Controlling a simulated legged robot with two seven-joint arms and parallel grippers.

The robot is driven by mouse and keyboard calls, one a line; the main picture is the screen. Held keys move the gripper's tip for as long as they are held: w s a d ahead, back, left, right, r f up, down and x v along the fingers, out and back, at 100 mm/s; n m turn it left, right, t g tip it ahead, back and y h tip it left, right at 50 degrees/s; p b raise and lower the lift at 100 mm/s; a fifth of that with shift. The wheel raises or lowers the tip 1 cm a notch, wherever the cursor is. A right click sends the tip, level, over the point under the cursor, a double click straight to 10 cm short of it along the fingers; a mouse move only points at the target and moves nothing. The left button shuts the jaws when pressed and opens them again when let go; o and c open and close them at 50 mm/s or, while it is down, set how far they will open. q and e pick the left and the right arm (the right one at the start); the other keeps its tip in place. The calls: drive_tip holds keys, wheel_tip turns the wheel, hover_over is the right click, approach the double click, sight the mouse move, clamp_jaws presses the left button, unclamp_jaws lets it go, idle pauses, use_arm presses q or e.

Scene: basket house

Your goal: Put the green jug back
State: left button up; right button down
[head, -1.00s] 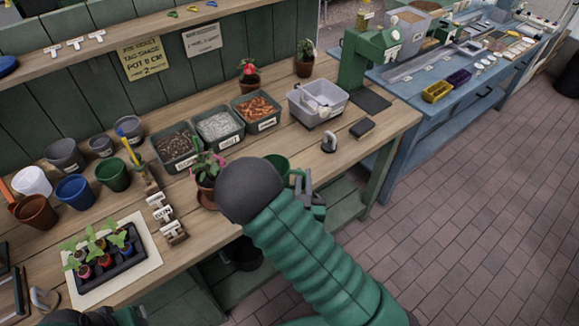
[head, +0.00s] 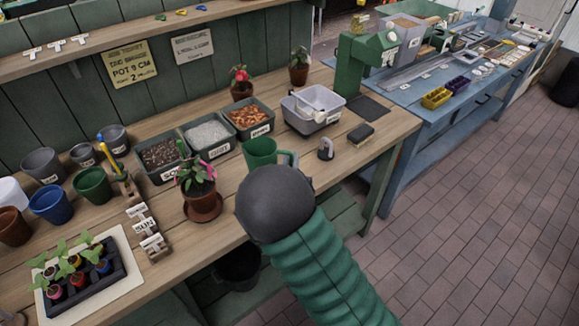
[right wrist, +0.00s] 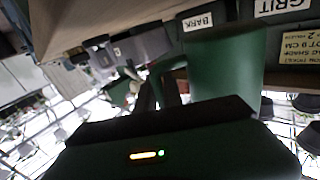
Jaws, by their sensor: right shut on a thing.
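The green jug (head: 260,152) shows over the bench beyond my right arm, with its handle on the right. It also shows in the right wrist view (right wrist: 223,75), large and upright-looking beside the fingers. My right gripper (right wrist: 170,88) is shut on the jug at its handle side. In the head view my dark wrist hides this gripper and the jug's lower part. I cannot tell whether the jug touches the bench top. My left gripper is not in view.
A potted plant (head: 198,178) on a saucer stands just left of the jug. Labelled bins (head: 246,118) are behind it, with a grey tub (head: 313,108) to the right. A small weight (head: 326,150) and a dark brush (head: 361,133) are near the right end.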

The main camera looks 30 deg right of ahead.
drive_tip(key=shift+w+d, duration=0.25)
drive_tip(key=shift+w, duration=0.15)
wheel_tip(320, 180, down, 3)
drive_tip(key=shift+a+b, duration=0.1)
drive_tip(key=shift+b, duration=0.2)
drive_tip(key=shift+w+a+f, duration=0.1)
drive_tip(key=shift+a+f, duration=0.05)
drive_tip(key=shift+f, duration=0.1)
drive_tip(key=shift+f, duration=0.15)
drive_tip(key=c, duration=1.5)
unclamp_jaws()
